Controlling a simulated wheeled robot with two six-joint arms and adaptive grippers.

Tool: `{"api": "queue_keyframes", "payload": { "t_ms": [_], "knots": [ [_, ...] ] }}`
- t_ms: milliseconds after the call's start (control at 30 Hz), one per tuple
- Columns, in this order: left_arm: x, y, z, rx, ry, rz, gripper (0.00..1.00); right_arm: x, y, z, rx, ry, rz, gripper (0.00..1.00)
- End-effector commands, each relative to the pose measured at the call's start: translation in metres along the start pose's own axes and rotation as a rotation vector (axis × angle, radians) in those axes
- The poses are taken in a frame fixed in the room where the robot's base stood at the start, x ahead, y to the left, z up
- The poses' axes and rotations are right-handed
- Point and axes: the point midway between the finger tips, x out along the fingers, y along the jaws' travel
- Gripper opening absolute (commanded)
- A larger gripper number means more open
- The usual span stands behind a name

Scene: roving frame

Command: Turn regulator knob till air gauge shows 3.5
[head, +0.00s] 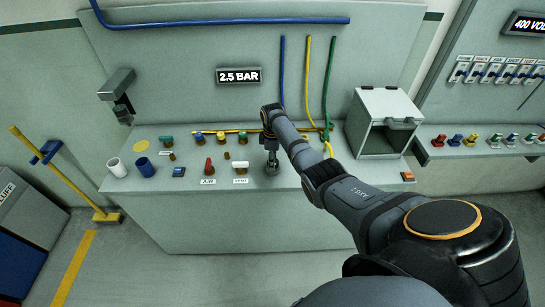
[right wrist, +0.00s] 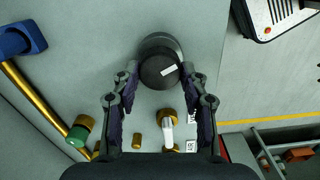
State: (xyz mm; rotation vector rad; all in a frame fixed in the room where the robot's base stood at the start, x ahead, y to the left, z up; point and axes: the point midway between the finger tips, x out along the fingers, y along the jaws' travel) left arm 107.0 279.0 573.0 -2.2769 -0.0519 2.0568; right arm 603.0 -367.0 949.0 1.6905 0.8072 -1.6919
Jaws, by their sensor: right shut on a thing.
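The black regulator knob (right wrist: 158,68) has a white mark on its face and shows in the right wrist view, between my right gripper's fingertips. My right gripper (head: 271,167) is shut on it at the bench top, and in the head view it mostly hides the knob. The air gauge (head: 239,76) is a black wall display that reads 2.5 BAR. My left gripper is in neither view.
The bench (head: 290,215) holds a red-handled valve (head: 208,166) and a white-handled valve (head: 240,167) left of my gripper. A white cup (head: 117,167) and a blue cup (head: 146,167) stand farther left. An open grey box (head: 384,122) stands right.

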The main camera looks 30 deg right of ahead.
Motion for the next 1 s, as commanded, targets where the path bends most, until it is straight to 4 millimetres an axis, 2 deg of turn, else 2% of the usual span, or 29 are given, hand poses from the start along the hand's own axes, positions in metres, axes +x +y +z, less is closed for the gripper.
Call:
{"api": "queue_keyframes", "payload": {
  "t_ms": [600, 1000],
  "knots": [
    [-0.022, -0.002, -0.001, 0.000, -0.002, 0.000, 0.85, -0.002, 0.002, 0.000, 0.578, 0.001, 0.002, 0.13],
    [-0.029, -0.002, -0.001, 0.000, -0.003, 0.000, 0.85, -0.002, 0.003, 0.001, 0.865, 0.001, 0.002, 0.13]
  ]
}}
